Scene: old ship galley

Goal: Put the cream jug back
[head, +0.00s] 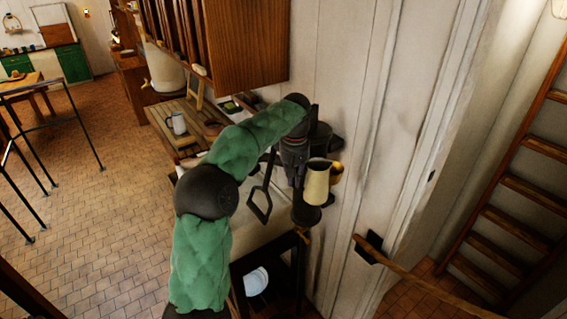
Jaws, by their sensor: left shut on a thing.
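The cream jug (317,183) is pale yellow and shows right of the middle of the head view, close to the white plank wall. My left gripper (297,172) points down beside its left side and is shut on it. The fingertips are small and partly hidden, so the exact grip point is hard to see. A tan, curved part shows at the jug's right; I cannot tell whether it is the handle. Dark round objects show behind and below the gripper. My right gripper is not in view.
A wooden counter (160,112) with a grey-white mug (177,124) lies left of my arm, under a wooden wall cabinet (240,45). A white dish (257,281) sits on a low dark rack.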

